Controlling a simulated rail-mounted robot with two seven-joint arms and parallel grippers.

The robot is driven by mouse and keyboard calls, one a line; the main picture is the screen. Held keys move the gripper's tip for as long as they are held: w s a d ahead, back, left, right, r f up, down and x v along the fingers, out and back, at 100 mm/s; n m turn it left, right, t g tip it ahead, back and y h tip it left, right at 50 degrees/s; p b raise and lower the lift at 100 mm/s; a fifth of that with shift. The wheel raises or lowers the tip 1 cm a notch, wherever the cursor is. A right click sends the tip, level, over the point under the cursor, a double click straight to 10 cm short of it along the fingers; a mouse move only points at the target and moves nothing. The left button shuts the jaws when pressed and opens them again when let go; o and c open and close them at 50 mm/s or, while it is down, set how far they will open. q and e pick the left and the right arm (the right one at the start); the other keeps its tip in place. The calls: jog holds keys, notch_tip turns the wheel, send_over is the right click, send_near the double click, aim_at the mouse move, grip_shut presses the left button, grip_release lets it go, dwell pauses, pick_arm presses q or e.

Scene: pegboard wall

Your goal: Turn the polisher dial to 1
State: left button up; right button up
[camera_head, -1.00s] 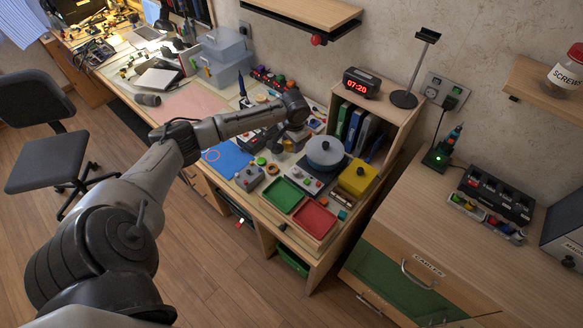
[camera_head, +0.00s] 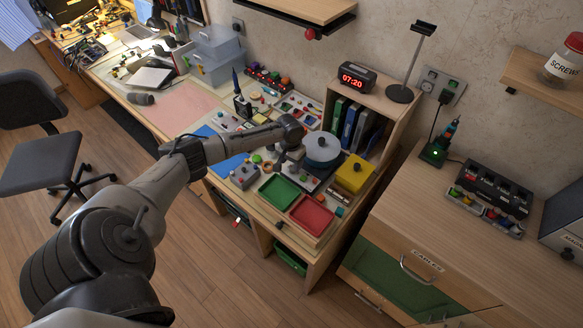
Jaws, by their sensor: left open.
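The polisher (camera_head: 322,148), with a wide grey disc and a dark knob on top, stands on the workbench. Its dark base shows below the disc, but its dial and the dial's marks are too small or hidden to make out. My left arm reaches in from the left, and its gripper (camera_head: 281,163) points down, open, just left of the polisher. The gripper is small in the picture, and I cannot tell whether it touches anything. My right gripper is not in view.
A green tray (camera_head: 280,192) and a red tray (camera_head: 311,214) lie in front of the polisher. A wooden shelf with binders (camera_head: 350,124) stands behind.

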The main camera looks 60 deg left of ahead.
aim_at(292, 169)
pick_arm(q)
jog(key=shift+f, duration=1.4)
jog(key=c, duration=0.9)
